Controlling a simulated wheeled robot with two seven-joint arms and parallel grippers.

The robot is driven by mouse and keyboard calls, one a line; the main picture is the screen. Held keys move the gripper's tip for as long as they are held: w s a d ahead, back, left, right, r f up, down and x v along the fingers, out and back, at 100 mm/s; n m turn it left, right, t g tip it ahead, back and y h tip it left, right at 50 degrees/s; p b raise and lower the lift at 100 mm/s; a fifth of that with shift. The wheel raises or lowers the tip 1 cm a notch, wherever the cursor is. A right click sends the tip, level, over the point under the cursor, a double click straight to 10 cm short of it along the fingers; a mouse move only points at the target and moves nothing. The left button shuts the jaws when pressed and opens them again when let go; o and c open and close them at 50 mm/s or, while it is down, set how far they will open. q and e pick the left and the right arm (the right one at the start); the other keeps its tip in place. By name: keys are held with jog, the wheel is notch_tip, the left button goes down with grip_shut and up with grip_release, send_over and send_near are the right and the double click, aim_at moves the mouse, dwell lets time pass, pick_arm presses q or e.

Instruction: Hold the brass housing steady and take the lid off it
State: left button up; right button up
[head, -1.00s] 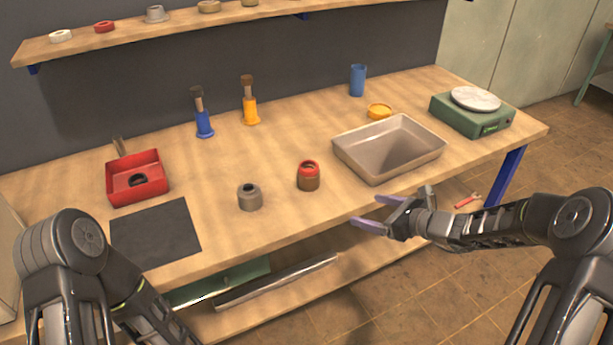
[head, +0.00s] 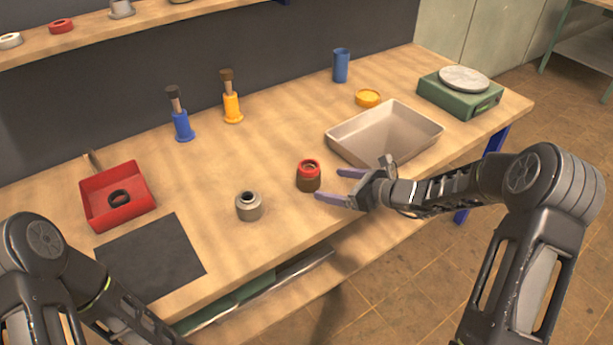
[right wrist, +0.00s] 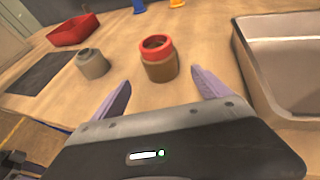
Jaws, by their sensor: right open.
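A brown, brass-like housing (head: 308,183) with a red ring-shaped lid (head: 309,166) on top stands upright near the front of the bench. In the right wrist view the housing (right wrist: 160,69) and its red lid (right wrist: 156,44) show ahead, between the lines of the fingers. My right gripper (head: 328,184) is open and empty, just right of the housing, its purple fingers pointing at it; it also shows in the right wrist view (right wrist: 160,90). My left arm comes in at the lower left, but its gripper is out of view.
A grey cylindrical part (head: 249,206) stands left of the housing. A beige tray (head: 426,140) lies behind my right gripper. A dark mat (head: 152,258) and a red dustpan-like bin (head: 95,209) are at the left. Blue (head: 182,127) and yellow (head: 232,108) holders stand behind.

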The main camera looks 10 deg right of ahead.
aim_at(319, 181)
jog(key=shift+x, duration=1.4)
jog(key=p+x, duration=0.1)
jog(key=x, duration=0.4)
jog(key=shift+w+f+p, duration=0.1)
jog(key=shift+f+p, duration=0.05)
jog(key=shift+p, duration=0.2)
jog(key=shift+d, duration=0.1)
grip_shut()
